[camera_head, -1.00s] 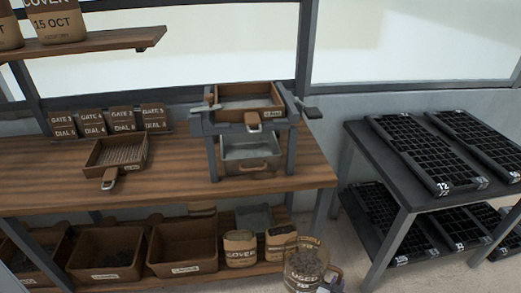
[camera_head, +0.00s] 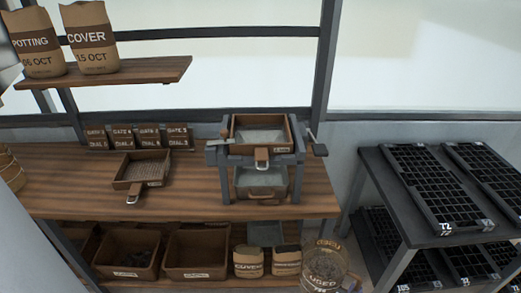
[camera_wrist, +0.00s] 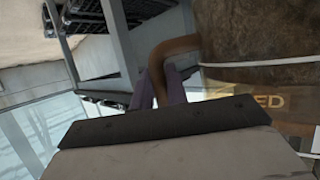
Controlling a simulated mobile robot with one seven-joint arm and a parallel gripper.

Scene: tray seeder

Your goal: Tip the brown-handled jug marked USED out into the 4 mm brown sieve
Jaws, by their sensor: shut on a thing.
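The clear jug marked USED (camera_head: 322,270) is at the bottom edge of the head view, in front of the bench, with dark brown contents. It looks roughly upright. In the wrist view my gripper (camera_wrist: 158,90) is shut on the jug's brown handle (camera_wrist: 166,52), and the jug's side (camera_wrist: 262,50) fills the right. One brown sieve (camera_head: 291,127) sits on the grey stand, above a pan (camera_head: 262,183). A second brown sieve (camera_head: 129,184) with a mesh lies on the bench to the left. Their size labels are too small to read.
The wooden bench (camera_head: 80,190) has bare room at its left. Brown bins (camera_head: 195,268) and COVER bags (camera_head: 248,262) stand on the shelf below. A dark rack of seed trays (camera_head: 430,190) stands close on the right. Bags (camera_head: 90,38) sit on an upper shelf.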

